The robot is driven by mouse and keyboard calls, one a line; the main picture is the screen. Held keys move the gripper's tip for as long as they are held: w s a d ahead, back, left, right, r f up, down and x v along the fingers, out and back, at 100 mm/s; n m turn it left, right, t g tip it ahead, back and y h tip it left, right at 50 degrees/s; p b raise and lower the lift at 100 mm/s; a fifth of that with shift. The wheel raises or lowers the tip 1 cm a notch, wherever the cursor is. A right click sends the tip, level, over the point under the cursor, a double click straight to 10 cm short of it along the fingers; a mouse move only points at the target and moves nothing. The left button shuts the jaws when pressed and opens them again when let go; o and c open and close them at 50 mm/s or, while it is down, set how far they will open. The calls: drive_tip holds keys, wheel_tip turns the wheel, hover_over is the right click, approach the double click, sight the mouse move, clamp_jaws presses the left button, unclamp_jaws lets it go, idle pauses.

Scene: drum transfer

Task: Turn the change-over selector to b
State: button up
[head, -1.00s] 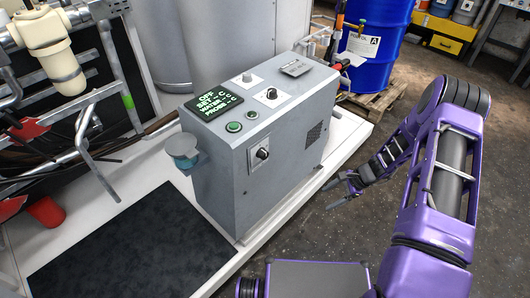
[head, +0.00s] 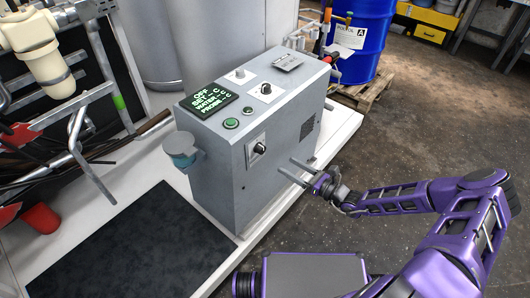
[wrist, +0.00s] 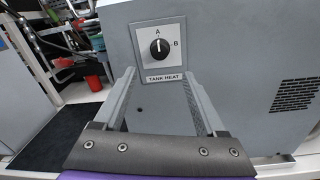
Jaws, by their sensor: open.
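A selector with a black round knob (wrist: 159,48) sits on a white plate marked A at the top, B at the right and TANK HEAT below. Its white pointer line points up toward A. In the head view the same selector (head: 257,149) is on the front side of the grey cabinet (head: 215,170). My gripper (head: 286,165) is open and empty, to the right of and below the selector. In the wrist view its two fingers (wrist: 157,78) reach toward the panel, spread apart, with the knob above and between their tips. Neither finger touches the knob.
The cabinet top carries a lit display (head: 207,104), a green button (head: 231,123) and another black knob (head: 265,88). A teal-grey cup-like part (head: 180,148) juts from its left side. A blue drum (head: 355,45) stands behind on a pallet.

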sight(263, 152)
drive_tip(key=x, duration=1.1)
drive_tip(key=shift+s, duration=0.1)
clamp_jaws()
